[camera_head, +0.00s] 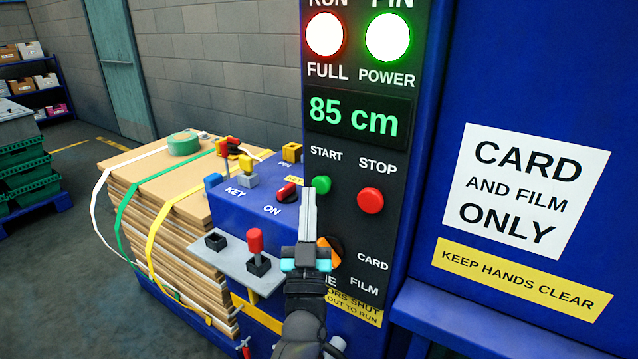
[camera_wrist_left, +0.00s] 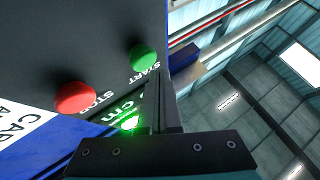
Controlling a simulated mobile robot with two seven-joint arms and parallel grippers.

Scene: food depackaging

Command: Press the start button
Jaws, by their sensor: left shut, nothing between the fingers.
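The green start button (camera_head: 321,185) sits on the black control panel, under the word START. It also shows in the left wrist view (camera_wrist_left: 144,56), just beyond my fingertips. My left gripper (camera_head: 309,193) is shut and empty, pointing up along the panel. In the head view its fingertips appear right beside the button's left edge. I cannot tell whether they touch it. The red stop button (camera_head: 370,200) is to the right of the start button and also shows in the left wrist view (camera_wrist_left: 75,97). My right gripper is not in view.
The display (camera_head: 354,118) reads 85 cm, below two lit lamps. An orange selector (camera_head: 330,252) is partly behind my left gripper. A blue box with switches (camera_head: 250,205) and a red-knobbed lever (camera_head: 256,243) stand to the left. Strapped cardboard (camera_head: 165,195) lies beyond.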

